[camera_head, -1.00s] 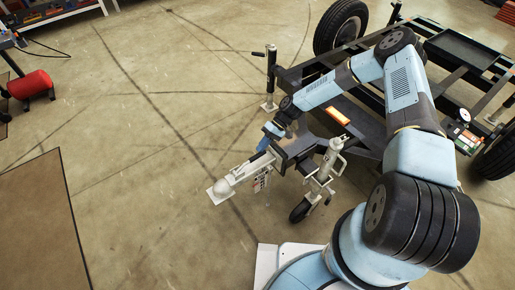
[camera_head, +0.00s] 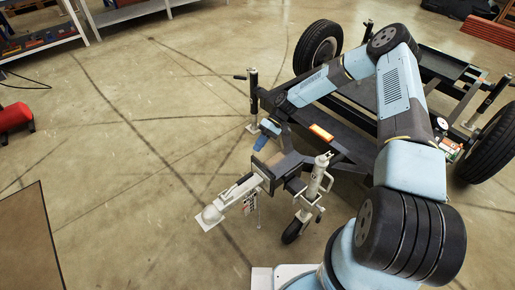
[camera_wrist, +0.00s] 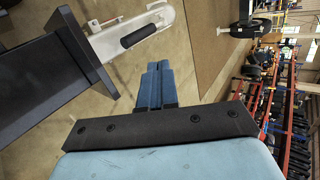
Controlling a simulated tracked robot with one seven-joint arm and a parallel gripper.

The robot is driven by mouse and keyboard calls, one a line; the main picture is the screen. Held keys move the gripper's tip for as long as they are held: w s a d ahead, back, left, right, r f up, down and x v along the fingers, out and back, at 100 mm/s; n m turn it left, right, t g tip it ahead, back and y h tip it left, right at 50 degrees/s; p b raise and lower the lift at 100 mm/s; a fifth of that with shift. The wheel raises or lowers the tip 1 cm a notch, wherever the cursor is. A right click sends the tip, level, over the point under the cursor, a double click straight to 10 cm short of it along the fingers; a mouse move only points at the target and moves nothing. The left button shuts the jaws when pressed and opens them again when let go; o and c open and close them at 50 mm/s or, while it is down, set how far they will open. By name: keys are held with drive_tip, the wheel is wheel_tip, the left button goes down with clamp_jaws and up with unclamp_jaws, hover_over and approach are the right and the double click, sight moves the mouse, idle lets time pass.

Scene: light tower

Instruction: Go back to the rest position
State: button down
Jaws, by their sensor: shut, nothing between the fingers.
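My gripper (camera_wrist: 157,85) is shut and empty in the wrist view, its two blue fingers side by side over bare floor. In the head view my gripper (camera_head: 265,138) is near the front of the trailer frame (camera_head: 345,151), behind the white hitch coupler (camera_head: 233,199). In the wrist view the white coupler (camera_wrist: 135,27) with its black handle lies just beyond and left of the fingers, apart from them. My arm reaches over the trailer from the right, bent at the elbow, and hides part of the frame.
A jockey wheel (camera_head: 294,229) stands beside the drawbar, and a black stabiliser leg (camera_head: 253,97) stands behind my gripper. A brown mat (camera_head: 28,243) and a red cylinder (camera_head: 14,117) lie at the left. Shelves (camera_wrist: 278,100) show at the right of the wrist view.

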idle(0.4)
drive_tip(key=s+d+r+m+t+h, duration=0.15)
drive_tip(key=d+r, duration=0.35)
drive_tip(key=r, duration=0.7)
drive_tip(key=s+d+r+t+h, duration=0.25)
drive_tip(key=d+r, duration=0.25)
drive_tip(key=r, duration=0.8)
drive_tip(key=s+d+r+m+t+h, duration=0.1)
drive_tip(key=d+r+t+h, duration=0.15)
drive_tip(key=d+r, duration=0.65)
drive_tip(key=s+d+r+m+t, duration=0.2)
drive_tip(key=s+r+t, duration=0.1)
drive_tip(key=s+r, duration=0.7)
drive_tip(key=s+d+r+m+t, duration=0.3)
drive_tip(key=s+r, duration=0.7)
drive_tip(key=s, duration=0.4)
drive_tip(key=shift+s+h, duration=0.15)
drive_tip(key=shift+h, duration=0.2)
drive_tip(key=shift+t, duration=0.25)
